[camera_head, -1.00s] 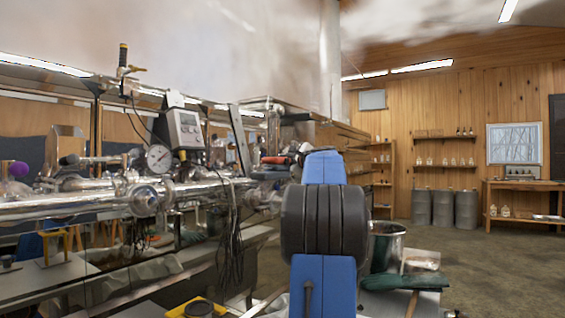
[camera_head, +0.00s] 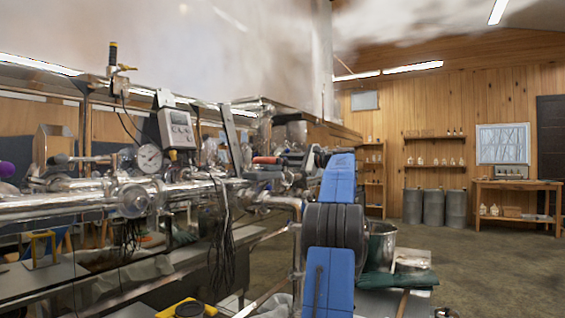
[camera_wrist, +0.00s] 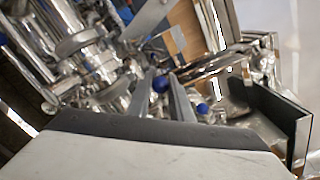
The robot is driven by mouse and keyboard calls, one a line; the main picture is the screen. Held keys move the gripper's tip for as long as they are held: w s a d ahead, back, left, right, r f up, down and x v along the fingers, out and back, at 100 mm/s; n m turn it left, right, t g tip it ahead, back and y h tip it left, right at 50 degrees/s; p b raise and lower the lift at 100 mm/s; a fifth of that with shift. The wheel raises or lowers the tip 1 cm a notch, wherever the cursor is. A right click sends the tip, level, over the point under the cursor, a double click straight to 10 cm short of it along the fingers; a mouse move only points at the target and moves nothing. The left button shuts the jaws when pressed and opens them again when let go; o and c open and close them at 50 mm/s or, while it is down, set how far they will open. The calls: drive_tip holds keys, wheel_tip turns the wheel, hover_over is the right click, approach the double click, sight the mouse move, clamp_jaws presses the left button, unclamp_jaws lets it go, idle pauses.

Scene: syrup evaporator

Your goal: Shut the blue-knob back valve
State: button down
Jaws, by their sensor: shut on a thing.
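In the wrist view my gripper (camera_wrist: 163,82) reaches in among the shiny pipes, its two grey fingers close together at the tips. A round blue knob (camera_wrist: 161,84) sits between the fingertips, and the gripper is shut on it. Its lever and valve body are hard to make out among the metal parts. A second blue knob (camera_wrist: 203,108) shows just right of the right finger, apart from it. In the head view my arm stands in front of the pipework's right end; I cannot make out the fingertips or the held knob there.
Steel pipes (camera_head: 70,205) run along the evaporator on the left, with a round gauge (camera_head: 149,157) and a grey meter box (camera_head: 177,128). A purple knob (camera_head: 6,169) is at far left. A metal pot (camera_head: 381,243) stands right of my arm. The floor at right is clear.

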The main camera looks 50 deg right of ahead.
drive_tip(key=shift+s+d+n+y, duration=0.1)
drive_tip(key=shift+d+n+y, duration=0.35)
drive_tip(key=shift+y, duration=0.15)
drive_tip(key=c, duration=1.9)
unclamp_jaws()
drive_tip(key=shift+d, duration=0.1)
drive_tip(key=shift+o, duration=0.2)
drive_tip(key=v, duration=1.7)
drive_tip(key=shift+s, duration=0.2)
drive_tip(key=shift+d+r, duration=0.1)
drive_tip(key=shift+d, duration=0.05)
